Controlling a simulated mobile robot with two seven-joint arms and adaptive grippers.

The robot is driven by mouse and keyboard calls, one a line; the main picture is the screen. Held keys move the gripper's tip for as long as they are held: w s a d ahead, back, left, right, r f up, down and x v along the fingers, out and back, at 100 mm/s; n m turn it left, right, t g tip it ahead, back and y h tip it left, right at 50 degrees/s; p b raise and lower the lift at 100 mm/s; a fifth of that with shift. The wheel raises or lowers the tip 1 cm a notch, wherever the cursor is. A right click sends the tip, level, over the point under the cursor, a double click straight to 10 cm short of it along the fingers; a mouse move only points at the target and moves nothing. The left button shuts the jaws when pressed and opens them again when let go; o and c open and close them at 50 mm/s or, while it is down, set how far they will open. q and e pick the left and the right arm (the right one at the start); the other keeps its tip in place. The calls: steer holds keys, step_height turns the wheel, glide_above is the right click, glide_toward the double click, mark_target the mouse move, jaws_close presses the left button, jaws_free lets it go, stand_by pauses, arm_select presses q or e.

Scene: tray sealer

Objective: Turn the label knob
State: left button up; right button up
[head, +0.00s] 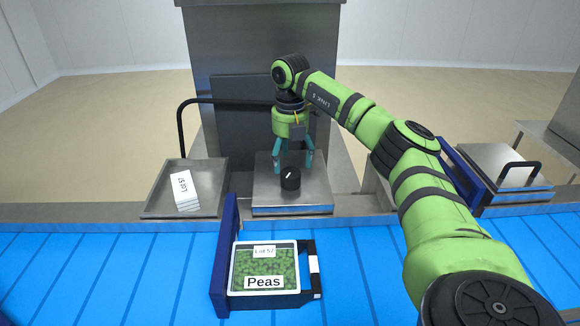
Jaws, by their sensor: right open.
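The label knob (290,179) is a small black round knob with a white mark on top. It stands on a low steel box (270,200) in the middle of the head view. My right gripper (293,166) points down above the knob. Its teal fingers are spread apart, one on each side and slightly above the knob, with nothing between them. I cannot tell whether a finger touches the knob. My left gripper is not in view.
A steel tray (152,205) holding a stack of white labels (185,189) is left of the box. A dark steel column (230,110) rises behind the knob.

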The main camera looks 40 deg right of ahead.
mark_target(291, 172)
step_height(291, 172, down, 5)
steer(key=shift+s+r+p, duration=0.1)
steer(key=shift+r+p, duration=0.05)
steer(key=shift+p, duration=0.5)
steer(key=shift+d+f, duration=0.1)
steer(key=shift+f, duration=0.15)
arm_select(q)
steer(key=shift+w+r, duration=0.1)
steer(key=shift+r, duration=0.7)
arm_select(e)
steer(key=c, duration=1.1)
